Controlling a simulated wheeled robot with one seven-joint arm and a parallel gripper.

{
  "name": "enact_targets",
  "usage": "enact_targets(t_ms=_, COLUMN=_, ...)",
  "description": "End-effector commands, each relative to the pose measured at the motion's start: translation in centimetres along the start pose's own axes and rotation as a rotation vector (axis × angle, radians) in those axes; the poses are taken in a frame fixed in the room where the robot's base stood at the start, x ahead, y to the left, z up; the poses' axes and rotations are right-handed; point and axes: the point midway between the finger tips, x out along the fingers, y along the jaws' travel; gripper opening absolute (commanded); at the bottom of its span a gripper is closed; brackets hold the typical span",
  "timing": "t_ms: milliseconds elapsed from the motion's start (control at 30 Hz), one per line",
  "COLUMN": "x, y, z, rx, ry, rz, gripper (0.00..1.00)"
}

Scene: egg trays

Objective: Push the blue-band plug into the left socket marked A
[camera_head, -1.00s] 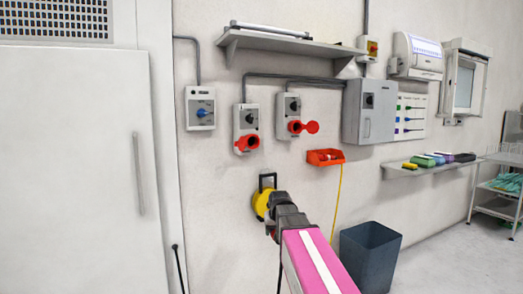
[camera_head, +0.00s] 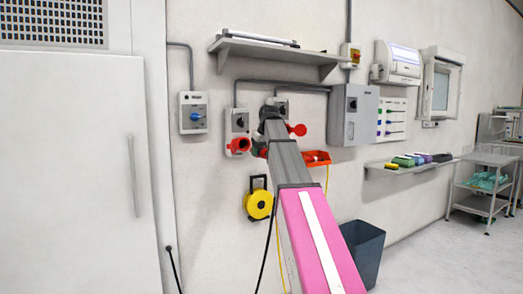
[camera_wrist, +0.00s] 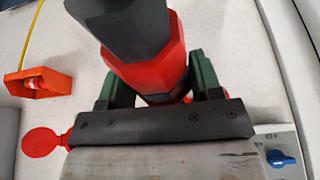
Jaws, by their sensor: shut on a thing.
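In the wrist view, my gripper (camera_wrist: 158,86) has dark green fingers shut on a red plug (camera_wrist: 148,68) with a dark grey end.
An orange wall bin (camera_head: 316,158) holds something red and white. A yellow cable reel (camera_head: 259,204) hangs below the sockets. A blue-knob switch box (camera_head: 194,113) is left, a grey cabinet (camera_head: 348,115) right, and a shelf (camera_head: 275,52) above. A dark waste bin (camera_head: 364,250) stands below.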

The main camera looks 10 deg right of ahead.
Motion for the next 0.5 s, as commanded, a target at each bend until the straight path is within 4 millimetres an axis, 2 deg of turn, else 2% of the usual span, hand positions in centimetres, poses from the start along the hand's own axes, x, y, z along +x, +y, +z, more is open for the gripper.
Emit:
enact_targets(t_ms=167, x=-1.2, y=0.1, z=-0.6, rx=-0.010, ry=0.000, rz=-0.004, gripper=0.26)
enact_targets(t_ms=500, x=-0.4, y=0.1, z=-2.5, rx=-0.011, ry=0.000, rz=-0.004, gripper=0.26)
